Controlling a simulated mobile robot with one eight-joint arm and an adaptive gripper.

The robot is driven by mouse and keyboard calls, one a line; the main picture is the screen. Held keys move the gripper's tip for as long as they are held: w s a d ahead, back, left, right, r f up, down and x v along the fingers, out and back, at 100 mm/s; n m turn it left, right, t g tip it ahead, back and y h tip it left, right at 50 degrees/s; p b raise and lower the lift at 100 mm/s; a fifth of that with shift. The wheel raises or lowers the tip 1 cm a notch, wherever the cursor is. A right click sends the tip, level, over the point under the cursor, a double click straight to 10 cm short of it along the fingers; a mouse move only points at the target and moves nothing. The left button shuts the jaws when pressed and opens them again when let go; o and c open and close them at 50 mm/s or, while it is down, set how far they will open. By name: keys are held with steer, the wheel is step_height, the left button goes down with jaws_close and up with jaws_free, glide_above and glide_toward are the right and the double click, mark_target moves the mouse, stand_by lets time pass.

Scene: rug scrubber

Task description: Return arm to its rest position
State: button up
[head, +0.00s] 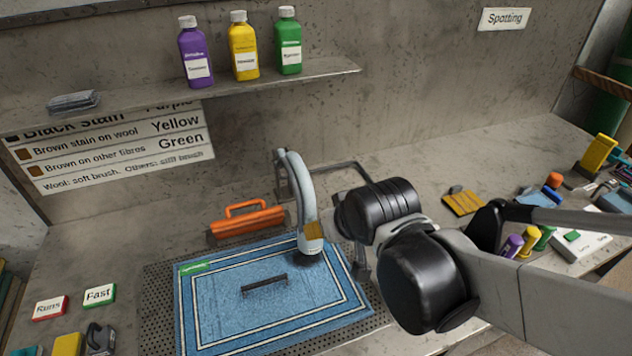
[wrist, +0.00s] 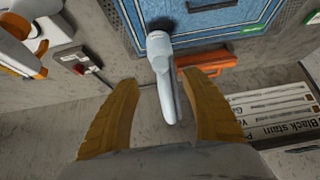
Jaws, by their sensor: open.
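My arm reaches in from the right in the head view. My gripper (head: 315,231) is beside a pale grey curved-handled tool (head: 296,190); only one brown finger pad shows there. In the wrist view both brown fingers of my gripper (wrist: 160,79) are spread apart, with the tool (wrist: 158,48) in line with the gap between them. I cannot tell whether either finger touches it. The tool's dark lower end is at the right part of a blue rug (head: 215,300) with white border lines. A dark bar-shaped mark (head: 264,285) is on the rug.
An orange handled object (head: 248,222) lies behind the rug. A metal frame (head: 345,167) stands behind the tool. Purple (head: 195,55), yellow (head: 243,50) and green (head: 288,45) bottles stand on a shelf (head: 330,68). Markers (head: 528,242) and clutter lie at right; Runs (head: 49,307) and Fast (head: 99,294) blocks at left.

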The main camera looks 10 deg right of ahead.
steer(key=shift+s+r, duration=0.1)
stand_by(0.5)
steer(key=s+d+f+m+h+b, duration=0.1)
steer(key=s+d+f+m+b, duration=0.1)
steer(key=s+d+b, duration=0.3)
steer(key=s+d, duration=0.3)
steer(key=d, duration=0.1)
steer(key=shift+s+f+h+b, duration=0.15)
steer(key=shift+s+h+b, duration=0.15)
stand_by(2.2)
